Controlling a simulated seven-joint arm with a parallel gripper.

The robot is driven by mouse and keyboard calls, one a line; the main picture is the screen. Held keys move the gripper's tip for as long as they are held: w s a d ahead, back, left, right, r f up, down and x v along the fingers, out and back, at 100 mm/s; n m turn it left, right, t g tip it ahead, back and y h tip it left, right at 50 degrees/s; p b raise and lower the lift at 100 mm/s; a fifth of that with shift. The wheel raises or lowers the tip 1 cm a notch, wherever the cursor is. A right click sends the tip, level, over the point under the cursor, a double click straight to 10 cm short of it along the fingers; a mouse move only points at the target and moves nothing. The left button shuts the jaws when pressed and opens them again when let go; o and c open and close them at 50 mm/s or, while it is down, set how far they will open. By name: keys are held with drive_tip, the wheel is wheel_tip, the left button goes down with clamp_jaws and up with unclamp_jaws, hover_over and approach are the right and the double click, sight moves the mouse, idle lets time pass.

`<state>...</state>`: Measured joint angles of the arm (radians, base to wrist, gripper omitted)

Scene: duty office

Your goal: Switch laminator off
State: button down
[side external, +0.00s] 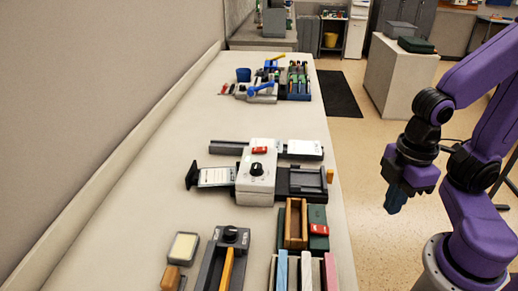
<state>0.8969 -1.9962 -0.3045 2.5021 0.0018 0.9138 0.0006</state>
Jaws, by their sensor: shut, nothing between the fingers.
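A white box-shaped machine (256,185), which looks like the laminator, stands mid-bench. It has a black dial (257,169) on its face and a red switch (260,150) near its top; the switch's position is too small to tell. A printed card (216,177) lies on its left tray, and a dark tray (301,183) extends to the right. My gripper (394,207) is shut and empty. It points down beyond the bench's right edge, to the right of the machine and apart from it.
A dark device with a black knob (231,233) and a yellow bar lies nearer. A wooden holder (296,223), a green box (318,228) and coloured strips (306,268) line the near right edge. Blue tools (262,88) stand farther back. Bare bench (190,115) lies between.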

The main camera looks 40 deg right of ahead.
wheel_tip(320, 180, up, 5)
drive_tip(key=m+t+y, duration=0.2)
drive_tip(key=m+t, duration=0.5)
drive_tip(key=m, duration=1)
hover_over(266, 149)
drive_tip(key=w+a, duration=0.1)
drive_tip(key=shift+w+r, duration=0.2)
drive_tip(key=shift+s+d+f, duration=0.15)
drive_tip(key=shift+s+f, duration=0.05)
drive_tip(key=shift+f, duration=1.25)
drive_tip(key=shift+s+d+f, duration=0.15)
drive_tip(key=shift+s+f, duration=0.05)
drive_tip(key=shift+f, duration=1.25)
drive_tip(key=shift+s+d+f, duration=0.15)
drive_tip(key=shift+s+f, duration=0.05)
drive_tip(key=shift+f, duration=1.25)
drive_tip(key=shift+f, duration=0.1)
drive_tip(key=shift+d+f, duration=0.1)
drive_tip(key=shift+f, duration=0.2)
